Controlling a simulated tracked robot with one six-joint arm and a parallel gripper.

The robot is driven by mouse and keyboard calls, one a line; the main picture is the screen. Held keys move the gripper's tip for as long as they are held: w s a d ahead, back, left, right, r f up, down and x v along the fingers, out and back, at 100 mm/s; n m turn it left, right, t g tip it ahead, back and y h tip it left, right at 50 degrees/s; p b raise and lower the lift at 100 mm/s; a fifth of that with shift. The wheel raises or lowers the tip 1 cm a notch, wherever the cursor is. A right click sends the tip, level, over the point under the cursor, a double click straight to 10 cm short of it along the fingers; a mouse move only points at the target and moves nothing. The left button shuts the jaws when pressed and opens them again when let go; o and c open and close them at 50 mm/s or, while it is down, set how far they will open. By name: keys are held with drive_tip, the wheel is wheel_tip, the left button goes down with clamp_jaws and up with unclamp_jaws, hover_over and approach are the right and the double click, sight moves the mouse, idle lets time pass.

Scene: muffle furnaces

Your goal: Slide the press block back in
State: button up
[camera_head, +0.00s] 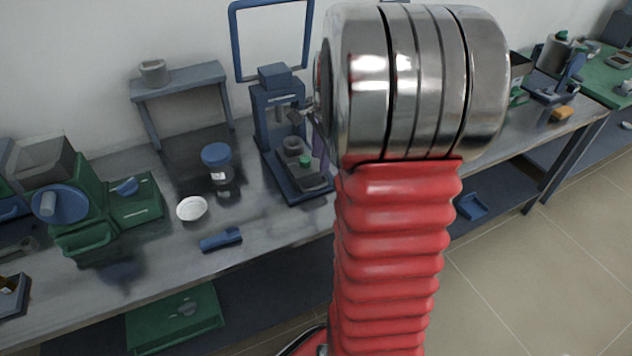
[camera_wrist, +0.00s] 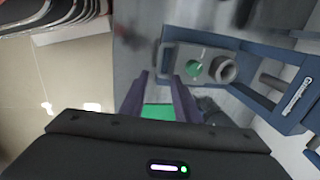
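The press (camera_head: 276,104) is a dark blue frame on the bench, left of my arm in the camera_head view. What looks like the press block (camera_head: 307,178) is a grey piece on its low base, with a green disc and a grey ring. In the camera_wrist view the grey block (camera_wrist: 187,64) lies on the blue base, just ahead of my fingers. My gripper (camera_wrist: 160,84) has two purple fingers standing apart, with nothing clearly held between them. In the camera_head view my arm hides most of the gripper. I cannot tell whether a finger touches the block.
A blue-lidded jar (camera_head: 217,166), a white dish (camera_head: 192,208) and a small blue object (camera_head: 221,239) stand left of the press. Green equipment (camera_head: 88,210) is farther left. A small raised stand (camera_head: 180,80) is behind. Open floor (camera_head: 540,270) lies to the right.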

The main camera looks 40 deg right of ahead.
sight(316, 186)
drive_tip(key=f, duration=0.4)
drive_tip(key=w+f, duration=0.1)
drive_tip(key=f, duration=0.2)
drive_tip(key=w+f, duration=0.1)
drive_tip(key=f, duration=0.3)
drive_tip(key=shift+w+d+f, duration=0.1)
drive_tip(key=shift+d+f, duration=0.2)
drive_tip(key=shift+d, duration=0.05)
clamp_jaws()
